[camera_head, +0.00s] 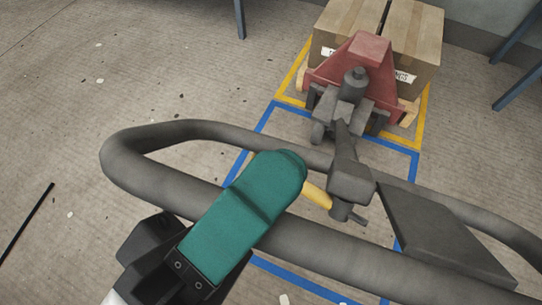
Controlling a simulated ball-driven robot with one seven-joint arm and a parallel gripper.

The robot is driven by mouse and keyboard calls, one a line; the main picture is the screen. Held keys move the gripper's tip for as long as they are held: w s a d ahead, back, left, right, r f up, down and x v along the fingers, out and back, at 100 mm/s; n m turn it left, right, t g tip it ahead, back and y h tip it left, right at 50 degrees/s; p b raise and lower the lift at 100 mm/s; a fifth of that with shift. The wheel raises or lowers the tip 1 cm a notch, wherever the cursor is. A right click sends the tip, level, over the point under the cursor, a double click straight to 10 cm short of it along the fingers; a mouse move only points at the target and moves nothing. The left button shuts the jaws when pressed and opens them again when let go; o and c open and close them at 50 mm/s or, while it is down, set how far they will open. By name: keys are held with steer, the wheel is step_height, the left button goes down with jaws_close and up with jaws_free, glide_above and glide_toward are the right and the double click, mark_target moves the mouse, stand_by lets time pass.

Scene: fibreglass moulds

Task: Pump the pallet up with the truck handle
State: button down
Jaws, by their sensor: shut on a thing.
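The truck handle (175,179) is a dark grey loop that spans the foreground of the head view. My gripper (262,190) has a teal finger lying across the near bar of the loop, and it is shut on that bar. The other finger is hidden. The red pallet truck (345,66) stands behind, with its grey pump and wheels (352,92) facing me. The pallet (409,108) shows only as pale wood edges at the sides of the truck. The gap under the pallet cannot be judged.
A yellow floor outline (292,70) surrounds the pallet, and a blue floor outline (260,128) lies in front of it. Blue legs (240,18) stand at the back left and right. A dark rod (27,222) lies at the left. The left floor is mostly open with small scraps.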

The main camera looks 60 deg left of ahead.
steer(key=shift+s+f, duration=0.1)
steer(key=shift+f, duration=0.1)
steer(key=c, duration=0.9)
jaws_free()
steer(key=shift+o, duration=0.2)
steer(key=v, duration=1)
steer(key=shift+s, duration=0.4)
steer(key=shift+f, duration=0.1)
